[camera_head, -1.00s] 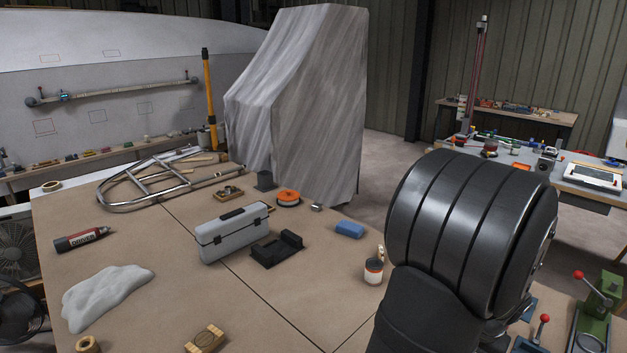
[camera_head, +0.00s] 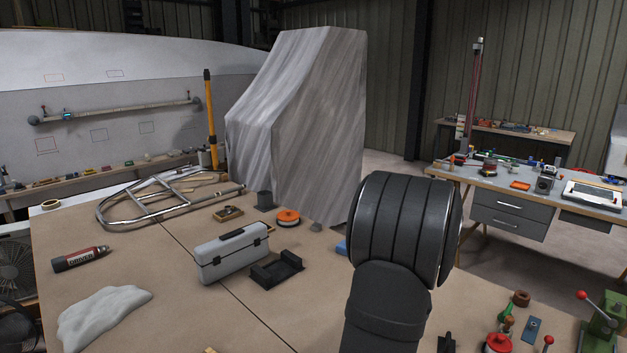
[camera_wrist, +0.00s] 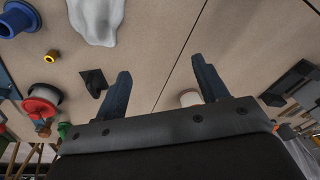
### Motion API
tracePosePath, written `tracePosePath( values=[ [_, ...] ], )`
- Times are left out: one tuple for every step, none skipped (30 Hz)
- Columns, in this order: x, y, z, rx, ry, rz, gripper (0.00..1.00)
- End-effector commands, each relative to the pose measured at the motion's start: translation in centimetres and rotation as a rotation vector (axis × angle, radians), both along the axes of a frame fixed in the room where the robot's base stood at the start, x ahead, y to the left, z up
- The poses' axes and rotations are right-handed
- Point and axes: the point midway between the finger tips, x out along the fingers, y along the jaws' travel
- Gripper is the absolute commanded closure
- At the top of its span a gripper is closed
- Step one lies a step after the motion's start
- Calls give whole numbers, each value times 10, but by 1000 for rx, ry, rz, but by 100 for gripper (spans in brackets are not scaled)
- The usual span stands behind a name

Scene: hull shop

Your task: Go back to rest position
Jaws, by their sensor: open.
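My gripper (camera_wrist: 160,66) shows in the wrist view with its two dark blue fingers spread wide apart and nothing between them. Below and beyond the fingers lies the tan workbench top, crossed by a dark seam. In the head view my dark, ribbed arm link stands at the right of the bench and the gripper itself is hidden. A pale can top (camera_wrist: 190,98) shows beside the right finger, apart from it as far as I can tell.
On the bench are a grey toolbox (camera_head: 232,254), a black tray (camera_head: 277,270), an orange spool (camera_head: 288,217), a metal frame (camera_head: 160,197), a driver bottle (camera_head: 80,259) and white cloth (camera_head: 103,313). A blue block (camera_head: 341,247) is partly behind my arm.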

Motion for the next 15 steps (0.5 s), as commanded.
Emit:
tracePosePath(
  values=[
    [8,9,0,-2,0,29,34],
    [11,13,0,-4,1,43,34],
    [16,20,0,-6,1,64,34],
    [20,24,0,-7,0,79,34],
    [24,29,0,-8,1,94,34],
    [29,36,0,-10,1,114,34],
    [32,40,0,-12,1,129,34],
    [35,46,-1,-13,1,145,34],
    [40,52,0,-15,0,165,34],
    [44,57,0,-16,-1,179,34],
    [47,62,0,-18,-1,195,34],
    [51,69,0,-20,-1,214,34],
    [54,74,0,-21,-1,229,34],
    [57,79,-1,-23,-1,244,34],
    [61,86,-1,-25,-1,263,34]
  ],
)
